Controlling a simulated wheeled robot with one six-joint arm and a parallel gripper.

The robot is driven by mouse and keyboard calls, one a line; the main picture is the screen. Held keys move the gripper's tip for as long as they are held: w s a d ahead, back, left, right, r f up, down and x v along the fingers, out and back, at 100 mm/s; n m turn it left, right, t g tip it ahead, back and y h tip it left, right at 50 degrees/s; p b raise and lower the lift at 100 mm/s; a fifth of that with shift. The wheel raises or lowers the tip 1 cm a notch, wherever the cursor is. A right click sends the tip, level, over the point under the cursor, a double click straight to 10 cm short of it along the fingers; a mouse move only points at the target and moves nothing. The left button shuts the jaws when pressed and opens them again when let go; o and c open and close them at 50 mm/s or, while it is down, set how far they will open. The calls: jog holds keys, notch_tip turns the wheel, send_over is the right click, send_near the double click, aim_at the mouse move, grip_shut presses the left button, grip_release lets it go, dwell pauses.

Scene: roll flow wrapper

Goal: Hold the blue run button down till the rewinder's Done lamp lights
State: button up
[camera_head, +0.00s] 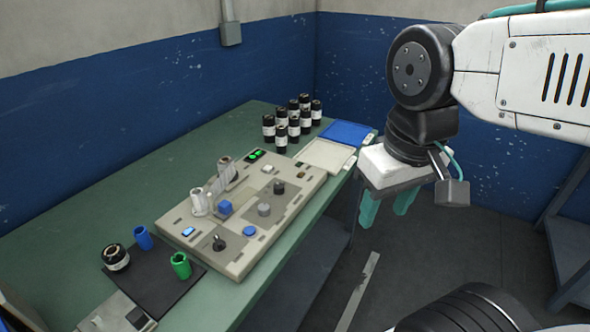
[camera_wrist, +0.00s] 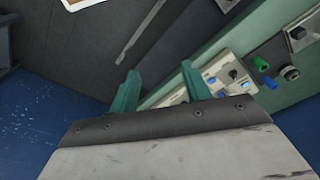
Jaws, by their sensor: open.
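The rewinder, a beige control panel (camera_head: 262,205), lies on the green table; part of it also shows in the wrist view (camera_wrist: 216,92). It bears a blue rectangular button (camera_head: 188,232), a blue round piece (camera_head: 249,231) and a blue block-like knob (camera_head: 225,207). No label shows which is the run button. A small dark display (camera_head: 256,155) with green lights sits at its far edge; I cannot tell whether it is the Done lamp. My gripper (camera_head: 386,207) is open and empty, right of the panel and beyond the table edge, touching nothing. Its teal fingers show in the wrist view (camera_wrist: 158,72).
Several black cans (camera_head: 282,130) stand behind the panel, beside a cream tray (camera_head: 326,154) and a blue tray (camera_head: 345,132). Grey posts rise from the panel.

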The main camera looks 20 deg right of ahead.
grip_shut()
dwell(1.5)
